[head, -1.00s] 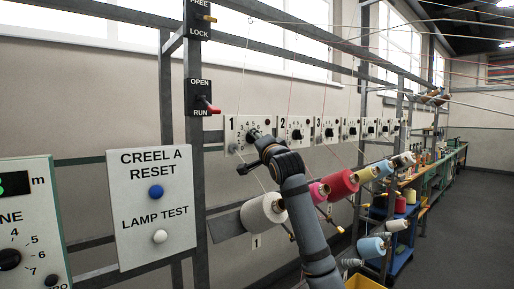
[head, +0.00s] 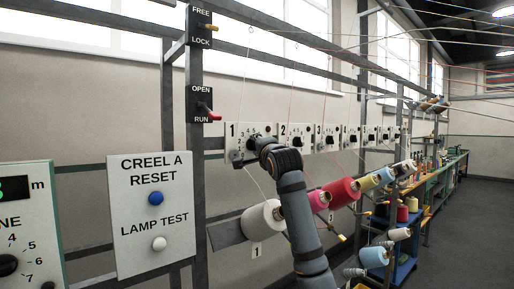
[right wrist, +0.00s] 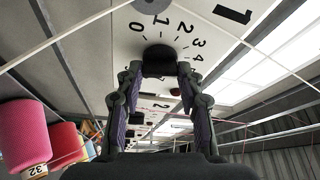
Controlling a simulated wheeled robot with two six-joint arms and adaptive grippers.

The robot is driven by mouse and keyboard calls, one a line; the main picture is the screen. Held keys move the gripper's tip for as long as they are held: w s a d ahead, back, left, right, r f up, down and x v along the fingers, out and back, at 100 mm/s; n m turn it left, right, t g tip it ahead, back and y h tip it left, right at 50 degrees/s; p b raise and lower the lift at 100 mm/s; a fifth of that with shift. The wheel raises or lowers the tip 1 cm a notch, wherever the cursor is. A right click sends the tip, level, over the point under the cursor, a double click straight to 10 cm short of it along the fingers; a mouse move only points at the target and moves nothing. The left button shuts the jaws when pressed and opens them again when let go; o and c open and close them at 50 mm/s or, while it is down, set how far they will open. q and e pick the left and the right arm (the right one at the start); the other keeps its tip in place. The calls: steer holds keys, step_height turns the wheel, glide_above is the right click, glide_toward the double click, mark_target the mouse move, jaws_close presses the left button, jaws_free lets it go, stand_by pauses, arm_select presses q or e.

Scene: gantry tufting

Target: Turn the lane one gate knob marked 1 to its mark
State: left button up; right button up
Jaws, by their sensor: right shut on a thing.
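The lane one gate plate (head: 230,143), marked 1, is the nearest of a row of white knob plates on the rail. My right gripper (head: 251,150) is at this plate and hides most of its knob in the head view. In the right wrist view the black knob (right wrist: 160,60) sits between the two fingertips of my right gripper (right wrist: 159,76), which is shut on it. My left gripper is not in view.
Yarn cones, white (head: 263,221), pink (head: 319,201) and red (head: 342,192), stand below the plates, close to my right arm. An OPEN/RUN switch (head: 201,104) is on the post, left of the plate. A CREEL A RESET panel (head: 152,213) is further left.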

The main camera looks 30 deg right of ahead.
steer(key=o, duration=1.2)
steer(key=shift+c, duration=0.2)
steer(key=shift+s, duration=0.15)
steer(key=v, duration=1.1)
steer(key=shift+s+a, duration=0.15)
steer(key=shift+s, duration=0.15)
